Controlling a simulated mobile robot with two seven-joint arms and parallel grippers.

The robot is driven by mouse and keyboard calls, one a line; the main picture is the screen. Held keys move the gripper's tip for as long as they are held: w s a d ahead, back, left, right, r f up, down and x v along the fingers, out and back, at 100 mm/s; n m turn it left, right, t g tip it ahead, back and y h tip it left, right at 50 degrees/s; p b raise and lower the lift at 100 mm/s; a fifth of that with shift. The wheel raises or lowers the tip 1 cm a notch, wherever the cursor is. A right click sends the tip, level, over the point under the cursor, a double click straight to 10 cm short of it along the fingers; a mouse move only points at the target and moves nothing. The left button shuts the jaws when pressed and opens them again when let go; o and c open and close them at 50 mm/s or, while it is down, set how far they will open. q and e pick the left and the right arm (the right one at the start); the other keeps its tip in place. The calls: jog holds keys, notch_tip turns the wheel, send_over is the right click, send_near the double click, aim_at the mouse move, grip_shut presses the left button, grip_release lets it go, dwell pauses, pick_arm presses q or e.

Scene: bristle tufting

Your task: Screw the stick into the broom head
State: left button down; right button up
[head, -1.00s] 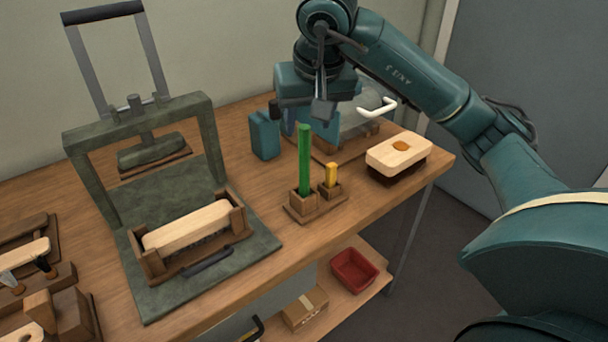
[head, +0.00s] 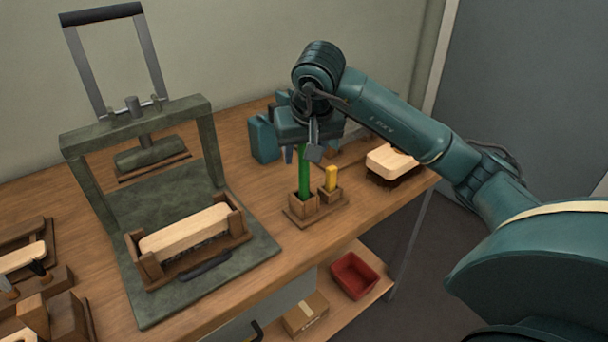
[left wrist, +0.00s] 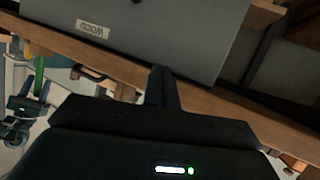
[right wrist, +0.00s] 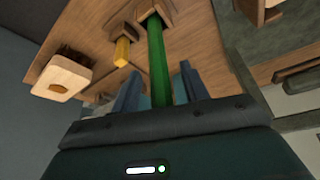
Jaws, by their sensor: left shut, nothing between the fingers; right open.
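The green stick (head: 304,178) stands upright in a wooden holder (head: 306,212), its top hidden by my right gripper (head: 303,150). In the right wrist view the stick (right wrist: 156,55) runs between the open fingers of that gripper (right wrist: 158,85). I cannot tell whether they touch it. My left gripper (left wrist: 160,85) is shut and empty, near a grey panel marked WOOD.
A press frame (head: 208,150) with a pale block (head: 185,228) in a wooden cradle is left. A teal box (head: 262,138) stands behind. A red bin (head: 354,275) sits on the lower shelf.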

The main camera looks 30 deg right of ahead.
jog(key=shift+w+f, duration=0.15)
jog(key=shift+f, duration=0.15)
grip_shut()
dwell(0.4)
